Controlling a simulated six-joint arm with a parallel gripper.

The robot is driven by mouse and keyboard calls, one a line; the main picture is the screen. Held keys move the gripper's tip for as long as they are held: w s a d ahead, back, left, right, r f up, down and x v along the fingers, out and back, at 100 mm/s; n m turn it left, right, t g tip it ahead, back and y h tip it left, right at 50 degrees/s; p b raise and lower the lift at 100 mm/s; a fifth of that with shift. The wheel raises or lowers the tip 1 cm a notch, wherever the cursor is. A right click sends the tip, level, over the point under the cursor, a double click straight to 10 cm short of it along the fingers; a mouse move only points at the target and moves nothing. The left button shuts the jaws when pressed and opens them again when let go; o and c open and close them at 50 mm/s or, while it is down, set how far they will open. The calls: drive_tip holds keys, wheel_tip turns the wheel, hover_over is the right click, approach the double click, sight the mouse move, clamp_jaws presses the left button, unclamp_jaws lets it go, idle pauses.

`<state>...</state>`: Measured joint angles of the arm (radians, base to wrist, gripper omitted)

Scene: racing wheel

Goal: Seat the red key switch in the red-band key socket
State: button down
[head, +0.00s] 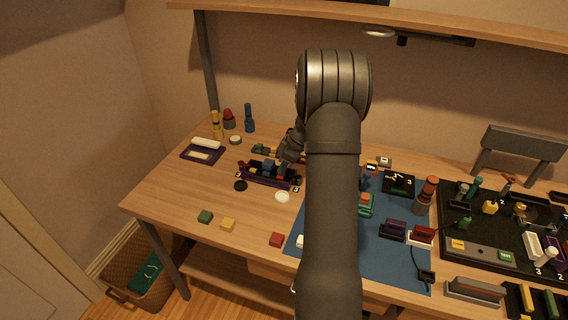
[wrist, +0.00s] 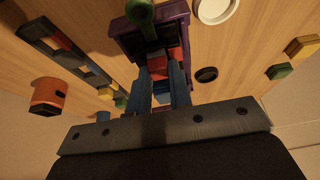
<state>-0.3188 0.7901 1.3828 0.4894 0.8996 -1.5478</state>
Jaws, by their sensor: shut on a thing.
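My gripper (wrist: 160,88) is shut on a small piece with a red face, which looks like the red key switch (wrist: 157,67). Blue surfaces show between the fingers below the red face. The fingertips point at a purple-framed holder (wrist: 127,42); I cannot tell whether the piece touches it. In the head view my gripper (head: 287,160) is over the right part of this holder (head: 262,181), partly hidden by my arm. Several small coloured parts sit in the holder. I cannot pick out the red-band key socket for certain.
A black disc (head: 240,186) and white disc (head: 282,197) lie in front of the holder. Green (head: 205,216), yellow (head: 228,225) and red (head: 276,240) blocks lie near the table's front edge. An orange cylinder (wrist: 47,95) is at left in the wrist view. The right side is crowded.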

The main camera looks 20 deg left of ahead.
drive_tip(key=c, duration=1.2)
unclamp_jaws()
drive_tip(key=shift+c, duration=0.2)
drive_tip(key=v, duration=1.7)
drive_tip(key=shift+r, duration=0.2)
drive_tip(key=x, duration=1.7)
drive_tip(key=shift+f, duration=0.25)
drive_tip(key=shift+r, duration=0.15)
